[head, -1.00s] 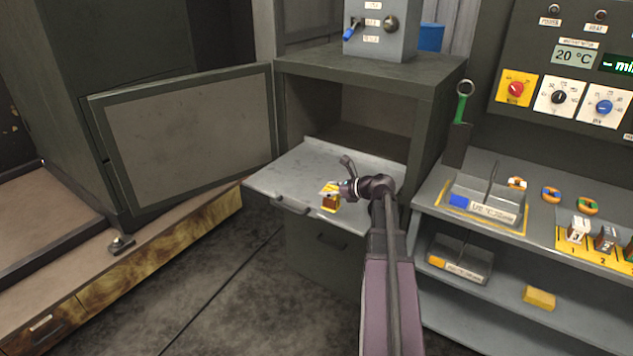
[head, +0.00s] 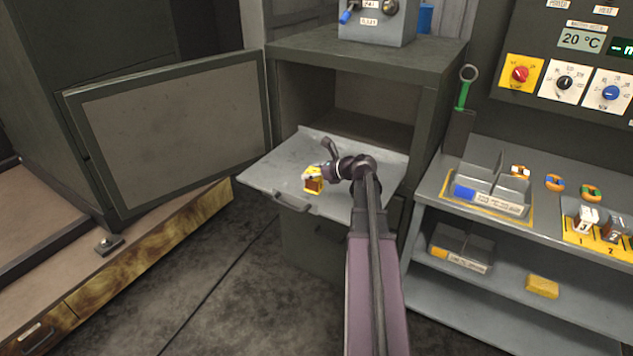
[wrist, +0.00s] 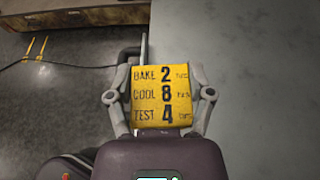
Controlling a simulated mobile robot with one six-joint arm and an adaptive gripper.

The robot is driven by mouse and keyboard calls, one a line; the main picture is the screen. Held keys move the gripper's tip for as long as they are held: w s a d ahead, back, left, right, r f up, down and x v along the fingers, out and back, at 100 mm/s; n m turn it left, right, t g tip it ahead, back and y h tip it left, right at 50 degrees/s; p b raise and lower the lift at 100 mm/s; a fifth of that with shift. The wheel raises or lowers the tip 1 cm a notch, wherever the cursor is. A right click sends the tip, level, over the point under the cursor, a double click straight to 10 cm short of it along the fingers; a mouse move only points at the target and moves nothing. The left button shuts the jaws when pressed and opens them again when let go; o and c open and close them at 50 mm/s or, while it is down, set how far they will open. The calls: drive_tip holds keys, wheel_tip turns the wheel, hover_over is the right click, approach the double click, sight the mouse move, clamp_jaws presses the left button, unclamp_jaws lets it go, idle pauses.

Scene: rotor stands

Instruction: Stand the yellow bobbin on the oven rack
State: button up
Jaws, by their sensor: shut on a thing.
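My gripper (head: 315,173) is shut on the yellow bobbin (head: 313,184), which has a brown part below in the head view. In the wrist view my gripper (wrist: 165,98) has a finger on each side of the bobbin's yellow face (wrist: 160,88), printed BAKE 2, COOL 8, TEST 4. The oven rack (head: 268,180) is a flat grey sheet with a front handle, pulled out of the open oven. The bobbin is over the rack's front part. I cannot tell whether it touches the surface. The rack looks bare otherwise.
The oven door (head: 175,130) stands open at the left. The oven chamber (head: 350,105) is behind the rack. At the right, a shelf unit (head: 437,190) carries a grey divided tray (head: 490,190) and several small parts. A control panel (head: 570,70) is above it.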

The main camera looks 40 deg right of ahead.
drive_tip(key=shift+s+d, duration=0.15)
drive_tip(key=shift+s+d, duration=0.15)
drive_tip(key=shift+s, duration=0.05)
drive_tip(key=s+d+h, duration=0.1)
drive_tip(key=s+d, duration=0.3)
drive_tip(key=s, duration=0.8)
drive_tip(key=shift+s+d+m, duration=0.25)
drive_tip(key=shift+d+m, duration=0.05)
drive_tip(key=shift+m, duration=0.1)
drive_tip(key=shift+w, duration=0.1)
drive_tip(key=w+d+f+b, duration=0.1)
drive_tip(key=w+d, duration=0.1)
drive_tip(key=w, duration=1.2)
drive_tip(key=shift+w+f, duration=0.2)
drive_tip(key=shift+w+d, duration=0.15)
